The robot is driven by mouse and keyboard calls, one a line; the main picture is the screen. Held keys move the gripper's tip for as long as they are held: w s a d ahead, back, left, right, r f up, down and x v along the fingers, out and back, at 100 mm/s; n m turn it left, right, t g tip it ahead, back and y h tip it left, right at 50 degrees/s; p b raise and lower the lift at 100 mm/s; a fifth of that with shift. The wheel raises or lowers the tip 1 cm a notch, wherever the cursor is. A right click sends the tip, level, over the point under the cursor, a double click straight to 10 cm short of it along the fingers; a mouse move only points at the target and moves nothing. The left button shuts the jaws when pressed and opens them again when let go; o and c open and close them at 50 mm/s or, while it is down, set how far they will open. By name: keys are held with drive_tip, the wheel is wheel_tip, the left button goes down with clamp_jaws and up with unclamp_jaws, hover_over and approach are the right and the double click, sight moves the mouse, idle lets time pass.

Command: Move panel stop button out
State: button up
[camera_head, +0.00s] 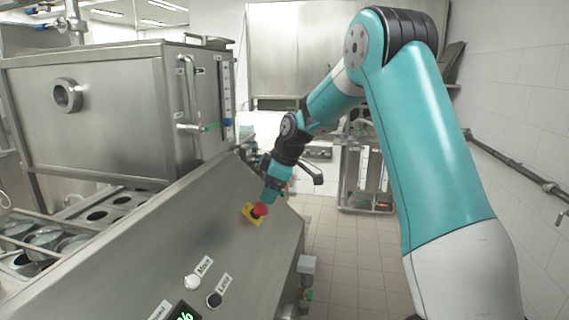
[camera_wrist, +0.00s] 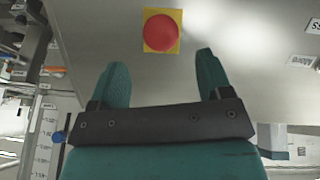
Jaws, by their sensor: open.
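The red stop button (camera_head: 260,209) sits on a yellow square plate (camera_head: 249,216) on the sloped steel panel (camera_head: 240,250). In the wrist view the round red button (camera_wrist: 160,33) and its yellow plate (camera_wrist: 177,15) lie beyond the fingertips, roughly between them. My gripper (camera_wrist: 158,68) is open, with its two teal fingers apart and nothing between them. In the head view my gripper (camera_head: 272,195) is just above and right of the button, close to it. Whether a finger touches the button I cannot tell.
A white button (camera_head: 192,283) and a black button (camera_head: 214,299) with labels sit lower on the panel, by a green display (camera_head: 184,312). A steel tank (camera_head: 90,110) and cup holes (camera_head: 97,214) are left. The tiled floor (camera_head: 350,260) right of the panel is clear.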

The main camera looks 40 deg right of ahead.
drive_tip(key=b+v, duration=0.1)
drive_tip(key=v, duration=1.1)
drive_tip(key=shift+b, duration=0.4)
